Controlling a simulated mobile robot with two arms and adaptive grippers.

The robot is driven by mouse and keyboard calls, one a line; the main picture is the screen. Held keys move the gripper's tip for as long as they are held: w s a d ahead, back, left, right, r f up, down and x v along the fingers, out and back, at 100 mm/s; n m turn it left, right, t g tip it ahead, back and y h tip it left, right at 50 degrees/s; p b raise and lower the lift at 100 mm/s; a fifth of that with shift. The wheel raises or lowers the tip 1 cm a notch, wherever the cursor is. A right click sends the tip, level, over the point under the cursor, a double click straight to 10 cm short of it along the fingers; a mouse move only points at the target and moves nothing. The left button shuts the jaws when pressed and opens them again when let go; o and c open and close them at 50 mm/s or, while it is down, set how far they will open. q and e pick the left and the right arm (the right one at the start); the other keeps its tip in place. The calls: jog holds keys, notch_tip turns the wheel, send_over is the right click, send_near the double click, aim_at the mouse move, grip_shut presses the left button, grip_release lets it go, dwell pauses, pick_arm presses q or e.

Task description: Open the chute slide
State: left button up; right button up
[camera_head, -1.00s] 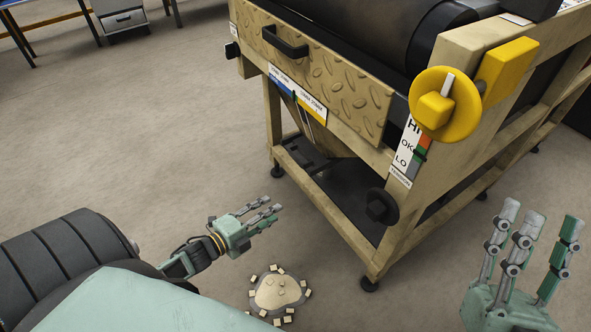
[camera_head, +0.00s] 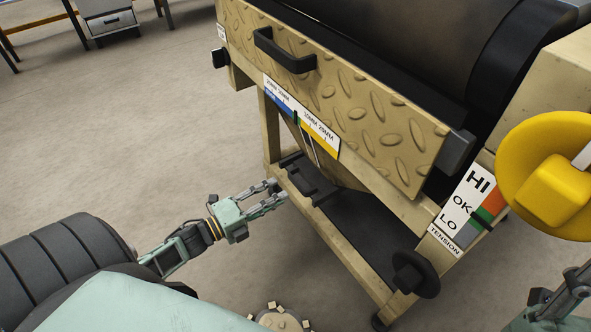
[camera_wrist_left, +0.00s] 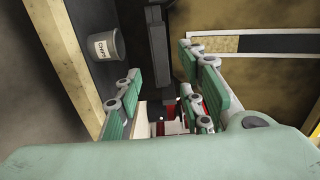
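The chute (camera_head: 330,165) shows under the press's front panel. A black handle-like part (camera_head: 308,182), which looks like the chute slide, sits at its lower front. My left gripper (camera_head: 278,196) is just left of and below this part, apparently apart from it, fingers pointing toward the press. In the left wrist view, the left gripper's fingers (camera_wrist_left: 163,95) are spread with nothing between them. A dark upright bar (camera_wrist_left: 157,45) lies beyond the fingertips there; I cannot tell if it is the slide. My right gripper (camera_head: 568,300) is cut off at the lower right edge.
The patterned front panel (camera_head: 370,110) has a black handle (camera_head: 284,50). A yellow knob (camera_head: 550,185) and tension scale (camera_head: 466,212) are at the right. A black knob (camera_head: 415,274) sticks out low. A grey bucket (camera_wrist_left: 103,46) shows in the wrist view.

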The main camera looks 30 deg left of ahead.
aim_at(296, 186)
pick_arm(q)
jog(key=shift+b+x, duration=1.2)
jog(key=shift+x, duration=2.75)
jog(key=shift+a+r, duration=0.1)
grip_shut()
